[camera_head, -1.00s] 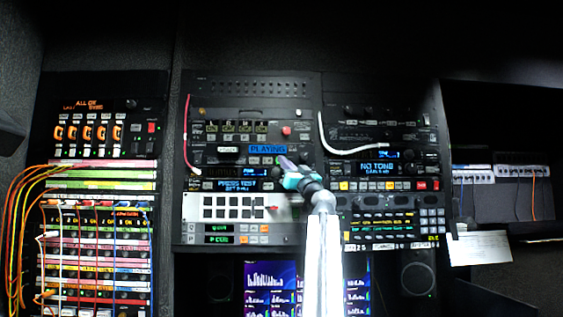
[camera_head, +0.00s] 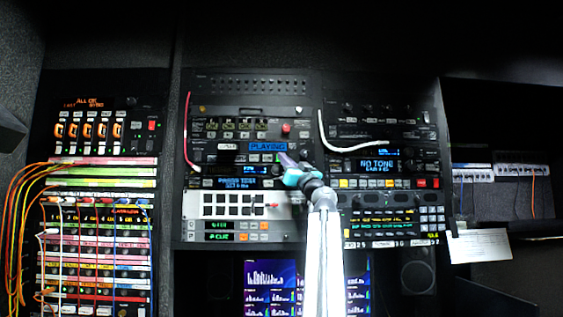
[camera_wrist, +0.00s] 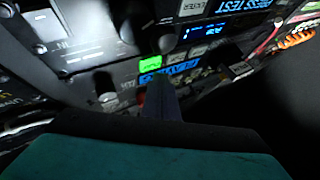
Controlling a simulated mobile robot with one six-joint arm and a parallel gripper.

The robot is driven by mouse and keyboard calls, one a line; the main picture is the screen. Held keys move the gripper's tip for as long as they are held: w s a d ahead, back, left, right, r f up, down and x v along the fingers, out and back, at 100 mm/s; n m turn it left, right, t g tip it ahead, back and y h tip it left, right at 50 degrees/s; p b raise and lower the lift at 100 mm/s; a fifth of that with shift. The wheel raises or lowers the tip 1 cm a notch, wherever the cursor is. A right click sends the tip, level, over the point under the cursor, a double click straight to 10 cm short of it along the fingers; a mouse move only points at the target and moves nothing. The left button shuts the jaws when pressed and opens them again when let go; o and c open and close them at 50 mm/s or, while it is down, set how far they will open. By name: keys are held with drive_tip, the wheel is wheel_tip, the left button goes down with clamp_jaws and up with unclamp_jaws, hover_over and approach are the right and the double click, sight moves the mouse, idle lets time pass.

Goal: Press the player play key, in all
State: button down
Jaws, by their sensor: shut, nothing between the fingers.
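The player's blue display (camera_head: 267,147) reads "PLAYING" in the head view. It also shows upside down in the wrist view (camera_wrist: 180,68). A key lit bright green (camera_wrist: 150,62) is beside that display in the wrist view, close to the fingertips. My gripper (camera_head: 283,158) is shut and empty, its tip at the panel just below the right end of the display. In the wrist view my gripper's fingers (camera_wrist: 160,88) point at the row of keys. I cannot tell whether the tip touches a key. The gripper hides part of the panel behind it.
A "TEST" display (camera_head: 236,183) sits below the player. A red cable (camera_head: 186,130) hangs on the left and a white cable (camera_head: 335,148) on the right. Orange patch cords (camera_head: 22,215) crowd the far left rack. Monitors (camera_head: 270,285) are below.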

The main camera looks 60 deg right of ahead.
drive_tip(key=shift+s+a, duration=0.1)
idle(0.3)
drive_tip(key=s+a, duration=0.1)
drive_tip(key=a, duration=0.1)
drive_tip(key=s+a+b, duration=0.1)
drive_tip(key=a, duration=0.1)
drive_tip(key=shift+s+b, duration=0.3)
drive_tip(key=shift+s, duration=0.1)
idle(1.1)
